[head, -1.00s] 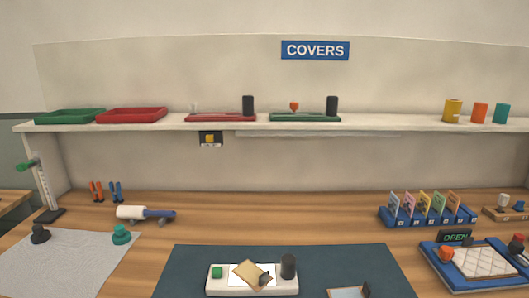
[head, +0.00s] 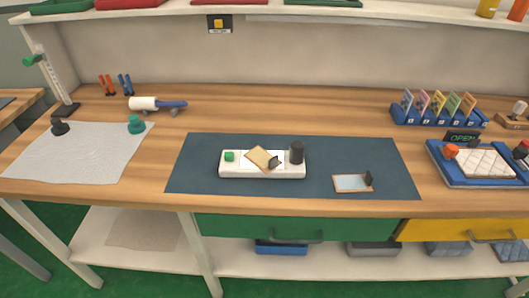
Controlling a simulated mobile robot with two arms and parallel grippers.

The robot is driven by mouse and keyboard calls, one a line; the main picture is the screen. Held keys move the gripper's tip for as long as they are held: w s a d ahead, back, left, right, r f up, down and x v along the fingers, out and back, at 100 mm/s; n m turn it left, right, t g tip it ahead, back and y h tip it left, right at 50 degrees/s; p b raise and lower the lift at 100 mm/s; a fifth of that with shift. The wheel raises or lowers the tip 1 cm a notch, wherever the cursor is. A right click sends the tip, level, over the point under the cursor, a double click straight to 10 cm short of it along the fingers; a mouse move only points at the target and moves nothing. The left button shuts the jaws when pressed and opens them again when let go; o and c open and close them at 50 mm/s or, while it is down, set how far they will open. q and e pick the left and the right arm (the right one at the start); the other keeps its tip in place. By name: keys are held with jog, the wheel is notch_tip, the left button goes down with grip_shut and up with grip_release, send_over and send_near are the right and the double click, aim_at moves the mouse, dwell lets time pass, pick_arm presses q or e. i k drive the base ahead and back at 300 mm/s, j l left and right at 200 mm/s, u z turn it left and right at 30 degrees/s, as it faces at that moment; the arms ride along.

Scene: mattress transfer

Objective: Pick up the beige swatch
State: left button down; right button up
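A small tan-beige piece (head: 259,157), which looks like the beige swatch, lies tilted on the white block (head: 232,172). A small dark part (head: 274,161) sits at its right corner. The white block stands on the dark blue mat (head: 206,151) in the middle of the bench. It also carries a green button (head: 229,156) and a black cylinder (head: 297,152). Neither of my grippers is in view.
A grey sheet (head: 85,158) covers the bench's left side. A small framed plate (head: 351,183) lies on the mat's right. A blue rack of coloured cards (head: 428,119) and a blue tray with a quilted pad (head: 486,163) stand right. A green drawer (head: 340,229) is below.

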aim_at(266, 162)
jog(key=k+l+z, duration=0.15)
jog(key=l, duration=0.4)
jog(key=k+l+z, duration=0.15)
jog(key=l, duration=0.45)
jog(key=l+z, duration=0.15)
jog(key=l, duration=0.4)
